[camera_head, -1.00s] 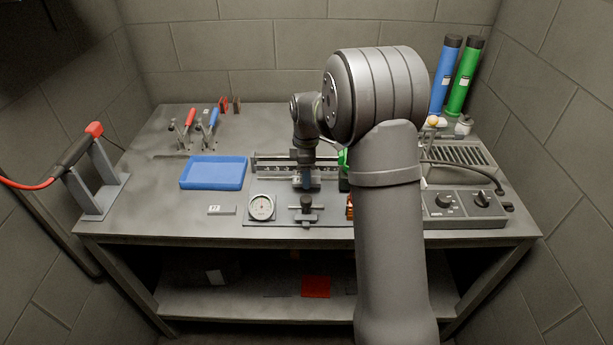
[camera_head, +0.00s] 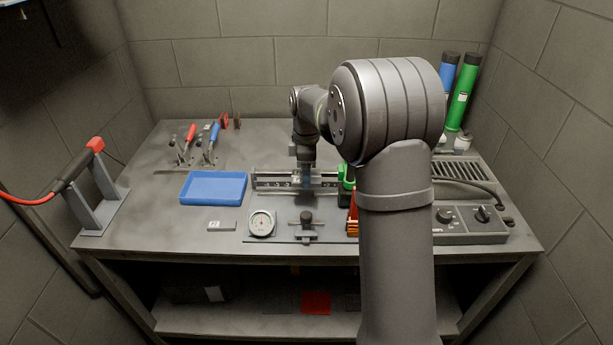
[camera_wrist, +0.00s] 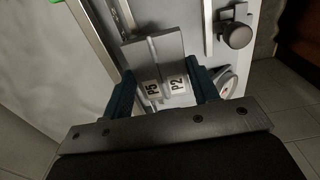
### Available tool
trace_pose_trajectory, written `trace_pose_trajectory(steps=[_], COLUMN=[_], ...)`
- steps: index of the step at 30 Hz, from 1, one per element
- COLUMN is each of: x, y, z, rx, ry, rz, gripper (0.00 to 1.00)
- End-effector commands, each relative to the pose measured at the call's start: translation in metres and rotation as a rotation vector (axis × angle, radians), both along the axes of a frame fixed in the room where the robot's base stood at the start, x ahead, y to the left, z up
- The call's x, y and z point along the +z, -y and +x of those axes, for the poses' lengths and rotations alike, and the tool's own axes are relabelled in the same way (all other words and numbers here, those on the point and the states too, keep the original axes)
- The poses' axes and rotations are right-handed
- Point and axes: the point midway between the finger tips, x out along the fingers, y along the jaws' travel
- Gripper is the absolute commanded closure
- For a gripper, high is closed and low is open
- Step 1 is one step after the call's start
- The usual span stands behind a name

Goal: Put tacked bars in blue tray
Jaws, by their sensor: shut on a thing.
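My gripper (camera_head: 307,180) is over the metal rail fixture at the middle of the bench. In the wrist view its two teal fingers (camera_wrist: 165,88) are shut on two flat grey bars side by side, labelled P5 (camera_wrist: 146,62) and P2 (camera_wrist: 169,50). The bars point away from the gripper; a seam runs between them. In the head view they are too small and covered to make out. The blue tray (camera_head: 213,203) lies left of the gripper, flat and empty. Whether the bars still touch the fixture I cannot tell.
The rail fixture (camera_head: 268,181) stands right of the tray. A dial gauge (camera_head: 262,223) and a clamp (camera_head: 307,222) are in front. A small labelled block (camera_head: 221,226) lies before the tray. A torch stand (camera_head: 98,205) is at left, pliers (camera_head: 189,140) behind, a control box (camera_head: 470,222) at right.

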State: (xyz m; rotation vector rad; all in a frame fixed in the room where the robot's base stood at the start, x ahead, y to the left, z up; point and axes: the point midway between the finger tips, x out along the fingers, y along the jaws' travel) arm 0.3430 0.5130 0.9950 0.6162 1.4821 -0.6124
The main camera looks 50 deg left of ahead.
Motion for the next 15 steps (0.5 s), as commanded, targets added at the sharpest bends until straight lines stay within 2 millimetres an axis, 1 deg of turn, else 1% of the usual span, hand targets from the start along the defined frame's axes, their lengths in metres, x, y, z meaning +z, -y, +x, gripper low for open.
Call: trace_pose_trajectory(steps=[1, 4, 15], x=[0.0042, 0.0080, 0.0094], y=[-0.0005, -0.0004, -0.0003], z=[0.0003, 0.0003, 0.0001], rx=[0.000, 0.000, 0.000], ry=[0.001, 0.001, 0.001], rz=[0.003, 0.003, 0.001], gripper=[0.82, 0.82, 0.82])
